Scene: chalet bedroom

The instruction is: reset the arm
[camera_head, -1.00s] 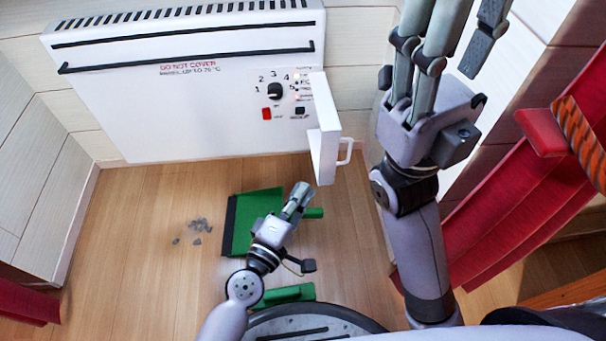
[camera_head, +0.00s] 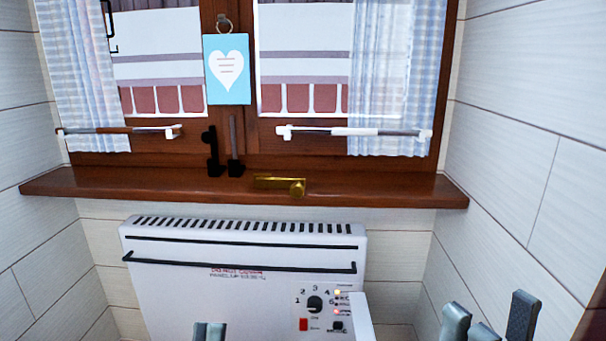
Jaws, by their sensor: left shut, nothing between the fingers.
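My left gripper (camera_head: 209,332) shows only its grey fingertips at the bottom edge, in front of the white heater (camera_head: 180,285). The tips are close together, shut, with nothing seen between them. My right gripper (camera_head: 489,322) shows only its upper finger parts at the bottom right, in front of the pale wall. Its fingers are apart, with nothing between them. Both wrists and arms are below the picture.
The heater with its dial (camera_head: 314,304) and a white panel (camera_head: 358,318) at its right stands under a brown wooden window sill (camera_head: 130,188). A blue heart sign (camera_head: 227,70) hangs on the window frame. Pale walls (camera_head: 530,200) close in on both sides.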

